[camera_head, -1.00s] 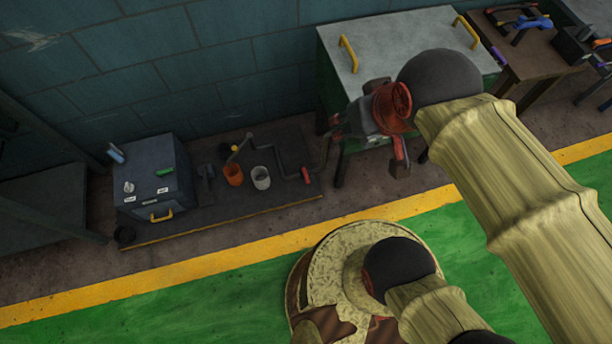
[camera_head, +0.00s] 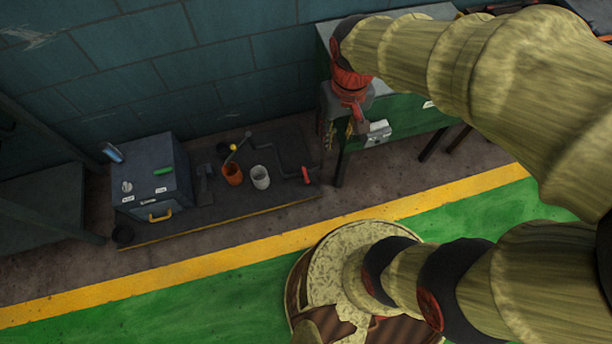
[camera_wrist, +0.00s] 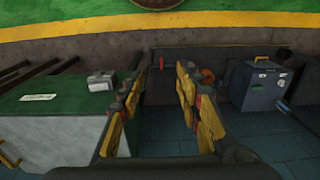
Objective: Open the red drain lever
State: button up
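The red drain lever (camera_head: 306,174) is a small red handle at the right end of a dark bent pipe, low on the black floor platform. A small red upright piece that looks like the same lever (camera_wrist: 161,63) shows between my fingers in the wrist view, farther off. My gripper (camera_head: 337,128) hangs above and to the right of the lever in the head view, apart from it. In the wrist view my gripper (camera_wrist: 160,76) has its two yellow-padded fingers spread, with nothing held between them.
An orange cup (camera_head: 232,173) and a white cup (camera_head: 260,177) stand left of the lever. A yellow-knobbed handle (camera_head: 234,148) rises behind them. A dark box (camera_head: 155,177) is at the platform's left. A green cabinet (camera_head: 405,128) with a grey box (camera_head: 377,133) stands close right of my gripper.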

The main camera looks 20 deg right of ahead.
jog(key=w+f+g, duration=0.3)
jog(key=w+f, duration=0.5)
jog(key=f, duration=0.6)
jog(key=t+b, duration=0.2)
send_over(306, 176)
jog(key=f, duration=5.6)
jog(key=shift+s+f, duration=0.35)
jog(key=shift+w+f+b, duration=0.2)
jog(key=shift+b, duration=0.1)
notch_tip(306, 176, down, 7)
jog(key=b, duration=0.3)
jog(key=shift+f, duration=0.15)
grip_shut()
